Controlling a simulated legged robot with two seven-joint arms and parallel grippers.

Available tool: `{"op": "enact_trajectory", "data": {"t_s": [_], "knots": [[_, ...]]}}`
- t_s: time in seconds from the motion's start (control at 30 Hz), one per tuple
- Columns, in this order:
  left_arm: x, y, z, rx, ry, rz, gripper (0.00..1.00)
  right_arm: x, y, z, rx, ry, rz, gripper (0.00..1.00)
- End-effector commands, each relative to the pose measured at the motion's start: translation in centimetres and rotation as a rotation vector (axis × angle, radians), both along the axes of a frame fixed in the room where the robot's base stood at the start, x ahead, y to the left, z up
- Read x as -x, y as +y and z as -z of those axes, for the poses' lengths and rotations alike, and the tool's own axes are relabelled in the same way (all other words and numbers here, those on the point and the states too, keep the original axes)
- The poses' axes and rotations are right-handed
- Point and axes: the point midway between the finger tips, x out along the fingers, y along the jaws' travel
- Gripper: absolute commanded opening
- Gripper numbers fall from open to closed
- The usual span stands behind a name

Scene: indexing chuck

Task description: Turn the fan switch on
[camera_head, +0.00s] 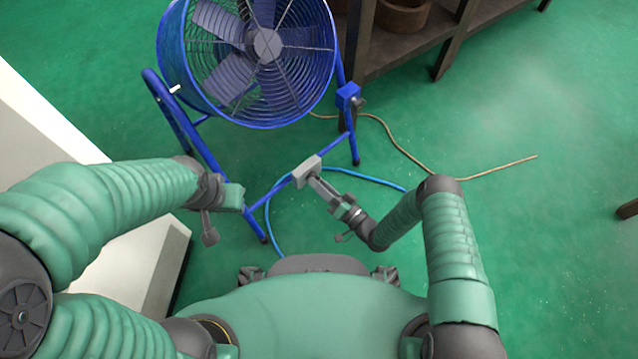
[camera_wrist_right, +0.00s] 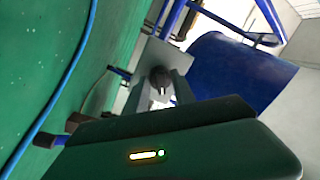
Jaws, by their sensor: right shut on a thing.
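The big blue fan (camera_head: 265,45) stands on its blue tube frame on the floor ahead. A grey switch box (camera_head: 306,171) sits on the frame's lower crossbar. In the right wrist view the box face (camera_wrist_right: 148,72) carries a round dark knob (camera_wrist_right: 160,79) with a light mark. My right gripper (camera_head: 317,183) reaches the front of the box. In the wrist view its two fingers (camera_wrist_right: 164,88) stand on either side of the knob and are shut on it. My left gripper (camera_head: 225,212) hangs near the frame's left leg, clear of the switch; its jaw opening is not clear.
A blue hose (camera_head: 365,177) and a tan cord (camera_head: 398,147) lie on the green floor. A dark wooden shelf (camera_head: 395,45) stands behind on the right. A white block or counter (camera_head: 150,262) is at the left. The floor to the right is mostly clear.

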Motion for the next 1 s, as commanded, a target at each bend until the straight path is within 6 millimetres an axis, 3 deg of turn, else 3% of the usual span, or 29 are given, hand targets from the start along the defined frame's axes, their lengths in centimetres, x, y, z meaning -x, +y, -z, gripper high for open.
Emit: {"op": "enact_trajectory", "data": {"t_s": [0.47,0.5,0.63,1.0], "knots": [[0.0,0.0,0.06,0.0,0.0,0.0,0.34,-0.16,-0.27,0.14,-0.009,0.013,0.008,0.0],[0.0,0.0,0.06,0.0,0.0,0.0,0.34,-0.17,-0.28,0.14,-0.009,0.013,0.008,0.33],[0.01,0.0,0.06,0.0,0.0,0.0,0.34,-0.14,-0.22,0.11,-0.009,0.012,0.006,0.51],[0.0,0.0,-0.12,0.0,0.0,0.0,0.34,0.23,-0.45,0.03,-0.01,0.012,0.004,0.53]]}}
